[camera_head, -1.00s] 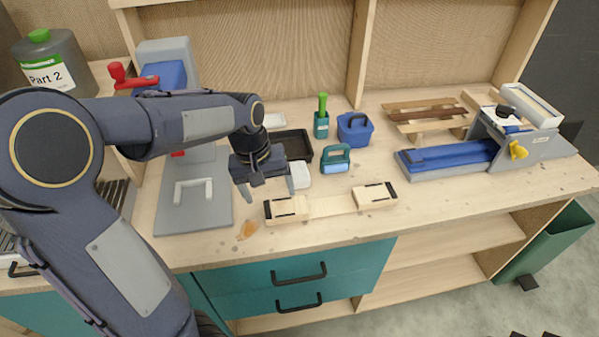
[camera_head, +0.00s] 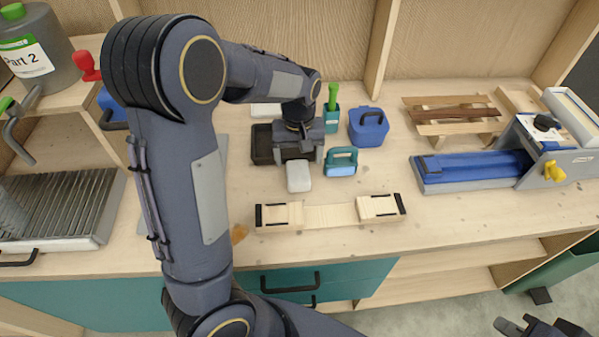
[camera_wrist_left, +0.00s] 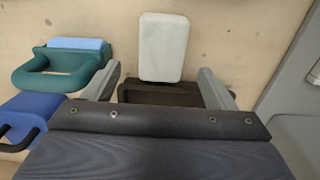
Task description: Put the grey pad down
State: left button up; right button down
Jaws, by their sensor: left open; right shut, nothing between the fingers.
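The light grey pad (camera_head: 299,176) lies flat on the bench in front of the black tray (camera_head: 262,146). In the left wrist view the pad (camera_wrist_left: 163,47) is just beyond the fingertips, not between them. My left gripper (camera_head: 298,158) is open and empty, above the tray's right part and behind the pad. Its two fingers (camera_wrist_left: 158,80) stand apart in the wrist view, with part of the dark tray showing between them. My right gripper (camera_head: 540,325) is at the bottom right edge, shut and empty, away from the bench.
A teal handled tool (camera_head: 341,163) stands right of the pad, with a blue box (camera_head: 368,127) and a teal cup (camera_head: 332,119) behind. A wooden fixture (camera_head: 330,214) lies in front. A blue clamping device (camera_head: 470,166) is farther right. Bare bench shows between them.

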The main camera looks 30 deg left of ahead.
aim_at(298, 171)
pick_arm(q)
jog(key=f, duration=0.2)
jog(key=s+f, duration=0.1)
jog(key=f, duration=0.1)
jog(key=shift+d, duration=0.15)
jog(key=shift+w+f, duration=0.1)
jog(key=shift+f, duration=0.5)
jog(key=c, duration=1.1)
jog(key=shift+r, duration=0.1)
jog(key=shift+r, duration=0.45)
notch_tip(298, 171, up, 2)
jog(key=shift+r+p, duration=0.2)
jog(key=shift+p, duration=0.1)
jog(key=s+d+r, duration=0.2)
jog(key=s+r, duration=0.1)
jog(key=s, duration=0.1)
jog(key=s+d+r, duration=0.2)
jog(key=s+r, duration=0.1)
jog(key=s, duration=0.1)
jog(key=s+d+r+b, duration=0.1)
jog(key=s+d+r, duration=0.2)
jog(key=s, duration=0.1)
jog(key=shift+d+r, duration=0.1)
jog(key=shift+r, duration=0.2)
